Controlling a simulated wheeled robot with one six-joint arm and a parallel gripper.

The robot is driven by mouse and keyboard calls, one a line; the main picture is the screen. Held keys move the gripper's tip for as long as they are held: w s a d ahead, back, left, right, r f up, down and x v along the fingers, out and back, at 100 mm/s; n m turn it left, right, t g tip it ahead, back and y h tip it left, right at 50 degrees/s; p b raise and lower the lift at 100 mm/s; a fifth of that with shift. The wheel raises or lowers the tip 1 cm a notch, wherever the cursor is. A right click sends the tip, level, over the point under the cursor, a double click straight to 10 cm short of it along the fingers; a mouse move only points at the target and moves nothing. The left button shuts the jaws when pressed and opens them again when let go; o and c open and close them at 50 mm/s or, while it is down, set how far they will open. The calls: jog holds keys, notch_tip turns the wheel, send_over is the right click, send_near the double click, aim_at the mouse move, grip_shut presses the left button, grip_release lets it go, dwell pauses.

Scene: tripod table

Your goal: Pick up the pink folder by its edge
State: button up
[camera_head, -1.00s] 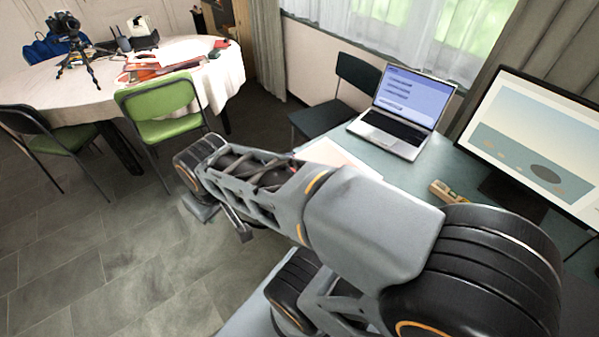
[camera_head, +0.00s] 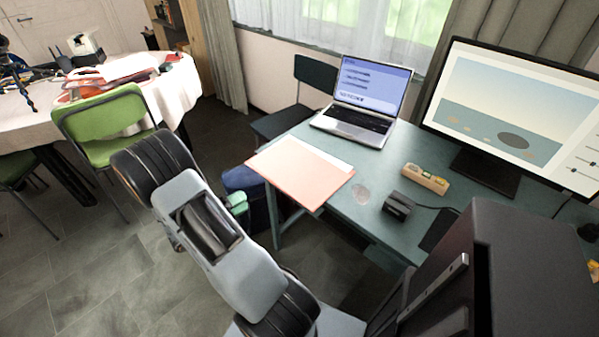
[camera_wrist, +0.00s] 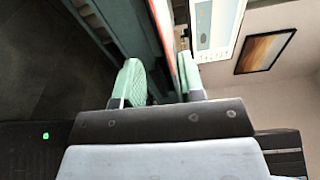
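The pink folder (camera_head: 298,174) lies flat on the left end of the teal table, with a pale sheet showing along its far side. Its near corner sticks out past the table's edge. My gripper (camera_head: 237,202) is low, just left of the folder's left edge, partly hidden behind my arm. In the wrist view the green fingers of my gripper (camera_wrist: 160,82) are apart. A thin pink-red strip, seemingly the folder (camera_wrist: 161,22), shows ahead of the gap between them. I see nothing held, and contact cannot be told.
On the teal table (camera_head: 345,222) stand an open laptop (camera_head: 358,110), a level-like tool (camera_head: 426,179), a small black box (camera_head: 398,206) and a monitor (camera_head: 515,118). A dark chair (camera_head: 290,105) is behind. A green chair (camera_head: 105,125) and round table are left.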

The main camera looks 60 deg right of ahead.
jog(key=n, duration=0.1)
send_near(277, 181)
jog(key=x, duration=0.3)
jog(key=shift+s+d+f, duration=0.1)
jog(key=shift+d+f, duration=0.1)
jog(key=shift+d, duration=0.1)
jog(key=shift+h, duration=0.3)
jog(key=shift+b+x, duration=0.5)
jog(key=shift+x, duration=2.65)
jog(key=shift+f, duration=0.1)
jog(key=shift+c, duration=0.4)
grip_shut()
